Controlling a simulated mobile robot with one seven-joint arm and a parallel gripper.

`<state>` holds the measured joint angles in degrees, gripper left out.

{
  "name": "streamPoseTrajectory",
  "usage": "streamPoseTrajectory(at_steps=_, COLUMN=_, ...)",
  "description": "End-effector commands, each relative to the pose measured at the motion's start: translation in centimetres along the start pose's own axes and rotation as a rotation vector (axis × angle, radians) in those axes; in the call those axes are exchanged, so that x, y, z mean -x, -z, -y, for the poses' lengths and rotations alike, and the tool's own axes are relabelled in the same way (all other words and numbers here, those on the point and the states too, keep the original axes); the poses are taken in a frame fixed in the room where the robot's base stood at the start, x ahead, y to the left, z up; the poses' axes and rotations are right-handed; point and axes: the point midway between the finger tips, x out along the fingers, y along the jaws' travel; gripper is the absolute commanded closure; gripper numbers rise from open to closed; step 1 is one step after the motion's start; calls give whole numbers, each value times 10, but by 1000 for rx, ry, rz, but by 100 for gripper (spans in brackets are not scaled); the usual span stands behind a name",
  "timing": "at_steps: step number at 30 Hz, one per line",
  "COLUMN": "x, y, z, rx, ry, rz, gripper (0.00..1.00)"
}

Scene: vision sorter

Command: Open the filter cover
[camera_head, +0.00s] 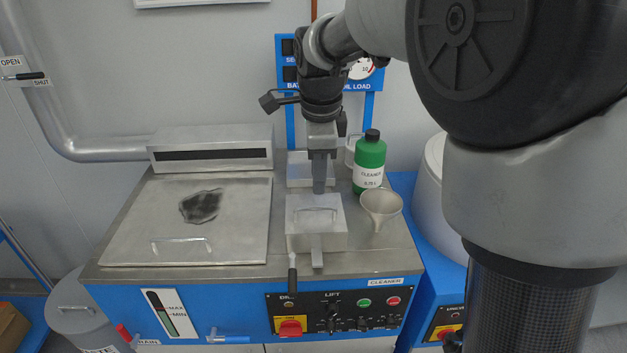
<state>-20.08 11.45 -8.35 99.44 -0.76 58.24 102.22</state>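A small square metal box (304,243) stands on the bench top, right of centre. Its flat lid, which I take for the filter cover (300,204), lies level and has a thin bar handle (317,209). A narrow metal tab (316,250) runs down the box's front. My gripper (319,190) points straight down, its tip in line with the cover's back edge, behind the handle. The fingers overlap into one narrow shape, so their gap is hidden. I cannot tell whether they touch the cover. Nothing shows held.
A grey funnel (381,206) and a green cleaner bottle (369,162) stand close on the right. A large lid (135,220) with a dark patch lies shut on the left. A black lever (292,281) rises in front. The control panel (340,312) is below.

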Motion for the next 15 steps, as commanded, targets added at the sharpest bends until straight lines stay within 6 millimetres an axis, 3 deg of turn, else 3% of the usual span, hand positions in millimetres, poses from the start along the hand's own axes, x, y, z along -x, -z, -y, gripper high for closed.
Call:
streamPoseTrajectory(at_steps=6, x=-49, y=1, z=-1, rx=0, ry=-4, rz=-2, gripper=72)
streamPoseTrajectory(at_steps=15, x=-81, y=0, z=0, rx=1, ry=0, rz=0, gripper=72)
